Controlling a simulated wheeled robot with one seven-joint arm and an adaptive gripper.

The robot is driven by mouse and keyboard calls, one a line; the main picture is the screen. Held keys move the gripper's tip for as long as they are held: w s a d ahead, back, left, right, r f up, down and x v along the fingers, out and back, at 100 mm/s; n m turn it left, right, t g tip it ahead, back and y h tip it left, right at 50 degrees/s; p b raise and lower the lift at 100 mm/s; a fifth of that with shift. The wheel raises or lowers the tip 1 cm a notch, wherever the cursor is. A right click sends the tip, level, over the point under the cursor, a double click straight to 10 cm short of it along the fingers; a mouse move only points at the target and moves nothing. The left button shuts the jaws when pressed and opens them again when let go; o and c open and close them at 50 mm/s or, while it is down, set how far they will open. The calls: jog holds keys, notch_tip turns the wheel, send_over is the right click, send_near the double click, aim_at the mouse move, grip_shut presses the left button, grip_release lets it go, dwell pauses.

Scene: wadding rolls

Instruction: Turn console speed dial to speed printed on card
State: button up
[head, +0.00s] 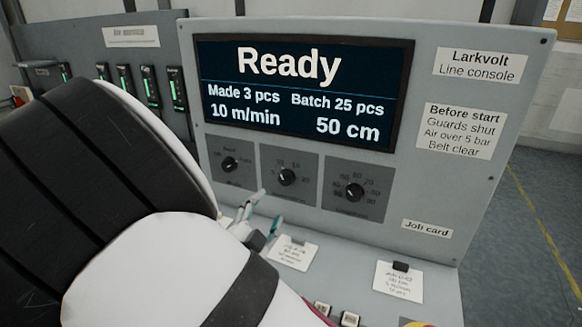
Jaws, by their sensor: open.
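The grey console (480,190) carries three black dials in a row under its screen (300,92). The middle dial (287,177) has small numbers around it; I can make out 10 and its caption is too small to read. The screen reads "Ready", "Made 3 pcs", "Batch 25 pcs", "10 m/min" and "50 cm". A white card (399,282) is clipped below the "Job card" label (427,229); its small print is not clearly legible. My gripper (262,219) is open and empty, below the dials and apart from them.
The left dial (229,165) and right dial (352,193) flank the middle one. Push buttons (349,319) sit at the front. My arm covers the lower left. Floor is clear at right.

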aim_at(285, 181)
jog(key=x, duration=1.3)
jog(key=shift+d, duration=0.1)
jog(key=c, duration=1.2)
